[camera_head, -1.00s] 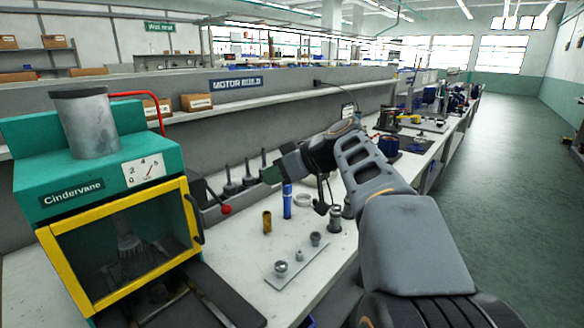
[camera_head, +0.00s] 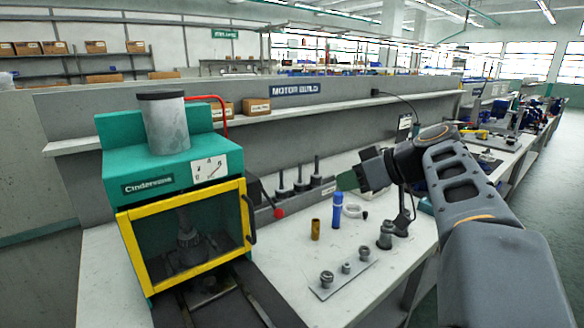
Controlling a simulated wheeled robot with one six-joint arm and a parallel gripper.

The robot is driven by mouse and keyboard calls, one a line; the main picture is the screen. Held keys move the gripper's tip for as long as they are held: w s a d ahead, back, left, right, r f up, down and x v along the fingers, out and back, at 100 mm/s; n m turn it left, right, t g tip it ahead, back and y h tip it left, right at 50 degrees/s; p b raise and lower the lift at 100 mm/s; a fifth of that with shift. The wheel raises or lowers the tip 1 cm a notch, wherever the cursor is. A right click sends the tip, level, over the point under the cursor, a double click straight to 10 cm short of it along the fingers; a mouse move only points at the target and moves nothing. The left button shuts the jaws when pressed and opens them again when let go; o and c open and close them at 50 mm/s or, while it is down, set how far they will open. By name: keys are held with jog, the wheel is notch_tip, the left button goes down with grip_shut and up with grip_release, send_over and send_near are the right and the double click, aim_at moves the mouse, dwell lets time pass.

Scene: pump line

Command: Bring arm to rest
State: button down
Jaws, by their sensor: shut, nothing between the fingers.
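My arm reaches in from the right of the head view, over the right part of the white bench (camera_head: 290,268). A brass cylinder (camera_head: 315,229) stands to the left of the blue one.
The green Cindervane machine (camera_head: 165,180) with a yellow-framed door stands at left. A plate (camera_head: 330,288) with metal fittings lies at the bench front. A dark rack (camera_head: 300,195) with upright pins stands behind. A grey fitting (camera_head: 385,236) stands below my arm.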

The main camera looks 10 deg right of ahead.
jog(key=s+a+f+m+g+h+p, duration=0.2)
jog(key=s+p, duration=0.4)
jog(key=p, duration=0.4)
jog(key=s+a+f+m+g+h+p, duration=0.2)
jog(key=s+a+m+h+p, duration=0.2)
jog(key=p, duration=0.6)
jog(key=s+a+h, duration=0.1)
jog(key=s+h, duration=0.1)
jog(key=shift+s+a+f+g+p, duration=0.25)
jog(key=shift+s+f+g+p, duration=0.05)
jog(key=shift+g+p, duration=0.1)
jog(key=c, duration=1.8)
grip_release()
jog(key=shift+m, duration=0.3)
